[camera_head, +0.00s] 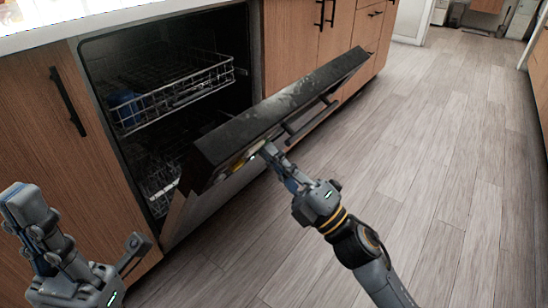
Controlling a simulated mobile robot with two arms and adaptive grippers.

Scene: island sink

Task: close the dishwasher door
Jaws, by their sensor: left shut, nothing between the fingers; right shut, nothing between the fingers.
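The dishwasher door (285,104) is partly open and tilted outward from the dark dishwasher cavity (213,42). It has a bar handle on its outer face. My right gripper (268,154) is shut and empty. Its fingertips are at the outer side of the door, below the top edge and left of the handle; they appear to touch the door, but the exact contact is hard to tell. My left gripper (137,258) is low at the left, shut and empty, in front of the cabinet and apart from the door.
Inside the dishwasher are an upper rack (180,94) with a blue item (124,108) and a lower rack (160,180). Wooden cabinets (62,150) flank it under a white countertop (60,32). The wood floor (440,150) at the right is clear.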

